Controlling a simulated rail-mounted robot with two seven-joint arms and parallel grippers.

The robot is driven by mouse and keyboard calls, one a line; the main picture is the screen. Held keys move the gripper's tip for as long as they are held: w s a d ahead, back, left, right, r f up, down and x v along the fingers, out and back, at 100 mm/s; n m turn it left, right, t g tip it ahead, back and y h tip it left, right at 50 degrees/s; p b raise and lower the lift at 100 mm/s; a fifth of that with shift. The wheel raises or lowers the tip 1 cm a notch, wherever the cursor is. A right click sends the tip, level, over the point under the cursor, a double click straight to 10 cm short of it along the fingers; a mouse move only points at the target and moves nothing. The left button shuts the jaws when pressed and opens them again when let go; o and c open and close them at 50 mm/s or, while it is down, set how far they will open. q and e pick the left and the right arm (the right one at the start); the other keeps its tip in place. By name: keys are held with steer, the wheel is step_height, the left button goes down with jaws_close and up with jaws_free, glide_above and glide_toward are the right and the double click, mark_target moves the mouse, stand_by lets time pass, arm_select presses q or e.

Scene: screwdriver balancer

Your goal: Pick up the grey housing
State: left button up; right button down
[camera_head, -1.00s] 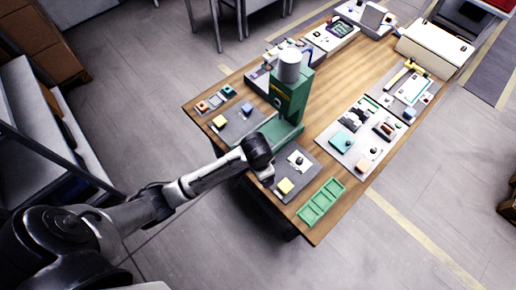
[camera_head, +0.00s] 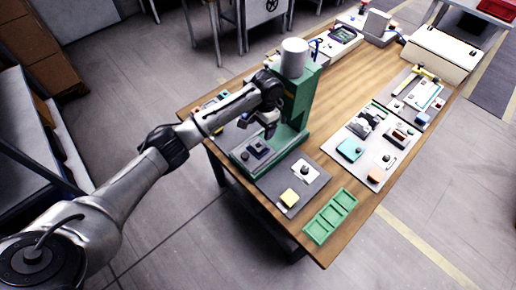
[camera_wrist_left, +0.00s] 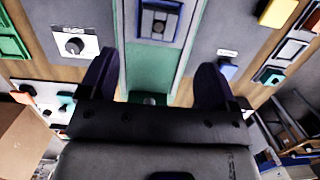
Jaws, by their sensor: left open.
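A small dark blue-grey block, which looks like the grey housing (camera_head: 258,148), sits on the base of the green press (camera_head: 297,100). In the left wrist view the housing (camera_wrist_left: 160,20) lies at the top middle, on the press's green base (camera_wrist_left: 150,62). My left gripper (camera_head: 266,124) is above the press base, close to the housing and apart from it. In the left wrist view its two dark fingers (camera_wrist_left: 155,78) are spread wide with nothing between them. My right gripper is not in view.
The press column with its white cylinder (camera_head: 294,57) stands close beside my left gripper. A grey mat with a white knob panel (camera_head: 304,171) and yellow block (camera_head: 289,198) lies near the press. A green tray (camera_head: 317,229) sits at the table edge. Bare wood is free beyond the press.

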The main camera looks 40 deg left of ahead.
mark_target(258, 145)
arm_select(q)
steer(key=shift+s+a+f+b, duration=0.1)
steer(key=shift+s+f+b, duration=0.1)
steer(key=shift+f, duration=1.4)
steer(key=shift+s+d+f+b, duration=0.1)
steer(key=shift+s+f+b, duration=0.05)
steer(key=shift+f, duration=1.45)
steer(key=shift+s+a+f+b, duration=0.1)
steer(key=shift+s+f+b, duration=0.1)
steer(key=shift+f, duration=1.4)
steer(key=shift+c, duration=0.3)
steer(key=c, duration=1)
steer(key=shift+r, duration=0.1)
steer(key=shift+c, duration=0.2)
